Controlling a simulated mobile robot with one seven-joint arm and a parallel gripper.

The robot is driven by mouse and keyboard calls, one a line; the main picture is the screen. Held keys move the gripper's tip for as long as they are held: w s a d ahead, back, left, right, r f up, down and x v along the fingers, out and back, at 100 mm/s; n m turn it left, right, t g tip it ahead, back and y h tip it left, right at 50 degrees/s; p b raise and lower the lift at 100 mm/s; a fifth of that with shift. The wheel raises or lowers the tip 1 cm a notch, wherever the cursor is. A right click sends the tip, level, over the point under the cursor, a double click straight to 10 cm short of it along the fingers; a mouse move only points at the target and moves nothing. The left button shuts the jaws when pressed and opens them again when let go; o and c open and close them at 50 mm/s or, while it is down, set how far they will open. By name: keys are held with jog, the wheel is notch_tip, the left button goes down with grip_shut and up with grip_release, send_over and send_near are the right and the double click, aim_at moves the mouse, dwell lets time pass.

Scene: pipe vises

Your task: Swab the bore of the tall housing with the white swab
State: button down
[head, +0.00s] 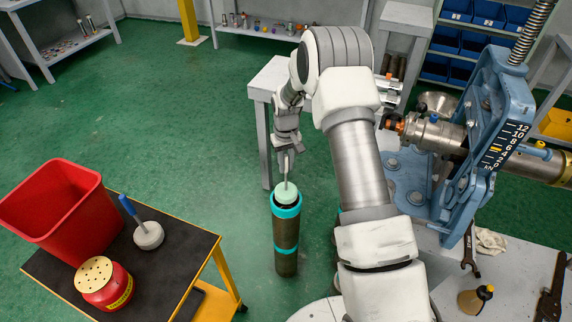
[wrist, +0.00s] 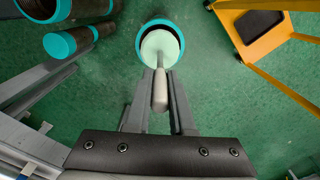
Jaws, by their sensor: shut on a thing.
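My gripper (head: 286,158) points down and is shut on the whitish handle (wrist: 160,92) of a swab with a pale mint round head (head: 287,188). The tall housing (head: 286,235) stands upright on the floor, a dark tube with teal bands and a teal rim. The swab head is at its mouth, and in the wrist view it lies within the teal rim (wrist: 139,46), with a dark gap on the left. I cannot tell how deep the head is. A second swab (head: 149,235), with a blue handle and greyish white head, rests on the cart.
The black-topped cart (head: 166,279) at left carries a red bin (head: 66,210) and a red can with a perforated top (head: 103,283). Other teal-rimmed tubes (wrist: 62,44) stand nearby. A blue vise (head: 490,130) and bench are at right. Green floor behind is clear.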

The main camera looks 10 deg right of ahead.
aim_at(286, 171)
jog(key=shift+f+b, duration=2.45)
jog(key=shift+f, duration=0.9)
dwell(0.7)
dwell(0.4)
jog(key=shift+r+n+p, duration=0.3)
jog(key=shift+r+n, duration=0.3)
jog(key=shift+n, duration=0.4)
jog(key=shift+r+n, duration=0.55)
jog(key=shift+n, duration=0.75)
jog(key=shift+f, duration=0.1)
jog(key=m, duration=0.2)
jog(key=f+m+b, duration=0.1)
jog(key=m, duration=0.1)
jog(key=shift+f, duration=0.1)
jog(key=m, duration=0.2)
jog(key=f+m+b, duration=0.1)
jog(key=m, duration=0.2)
jog(key=shift+r, duration=0.1)
